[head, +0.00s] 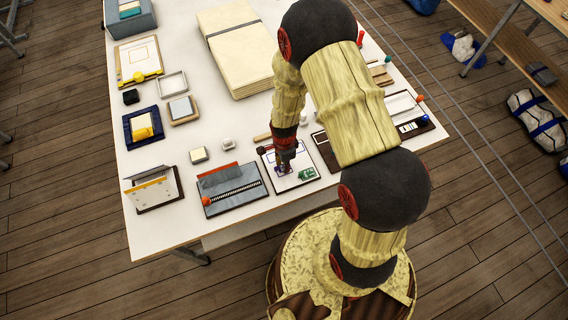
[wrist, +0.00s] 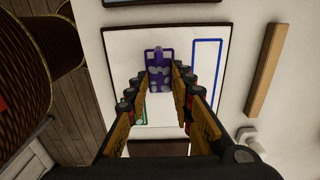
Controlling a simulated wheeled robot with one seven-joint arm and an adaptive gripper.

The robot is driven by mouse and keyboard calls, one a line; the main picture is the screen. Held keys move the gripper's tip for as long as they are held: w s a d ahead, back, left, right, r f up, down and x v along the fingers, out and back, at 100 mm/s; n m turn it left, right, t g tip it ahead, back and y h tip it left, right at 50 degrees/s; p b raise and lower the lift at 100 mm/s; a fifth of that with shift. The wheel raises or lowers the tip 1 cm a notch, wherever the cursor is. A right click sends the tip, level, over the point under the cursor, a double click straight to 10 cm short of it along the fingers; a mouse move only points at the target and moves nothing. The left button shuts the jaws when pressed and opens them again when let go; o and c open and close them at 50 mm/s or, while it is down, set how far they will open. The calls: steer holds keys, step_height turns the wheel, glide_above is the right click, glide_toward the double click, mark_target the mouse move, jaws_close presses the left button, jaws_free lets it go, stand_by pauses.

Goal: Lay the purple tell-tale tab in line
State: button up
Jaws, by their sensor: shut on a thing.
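The purple tell-tale tab (wrist: 158,72) has a pale blotched pattern and a raised purple knob. My gripper (wrist: 165,68) is shut on it, with a finger at each side. The tab is over the white board (wrist: 122,50); I cannot tell whether it touches the board. A blue outlined rectangle (wrist: 207,66) on the board is empty and lies to the right of the tab, roughly parallel to it. In the head view, my gripper (head: 286,164) is low over the board (head: 273,170), partly hiding the purple tab. A green tab (head: 307,174) lies at the board's right.
A wooden bar (wrist: 264,70) lies beside the board in the wrist view. In the head view, a grey-and-black panel (head: 234,196) stands left of the board, and a dark-framed tray (head: 325,152) stands right. A stack of pale sheets (head: 240,55) lies farther back.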

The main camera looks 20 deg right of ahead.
steer(key=shift+f+b, duration=1.05)
steer(key=shift+f, duration=0.2)
steer(key=o, duration=1)
steer(key=shift+c, duration=0.2)
steer(key=shift+o, duration=0.4)
steer(key=shift+c, duration=0.8)
steer(key=shift+r, duration=0.2)
steer(key=shift+r+p, duration=2.4)
steer(key=shift+r, duration=1)
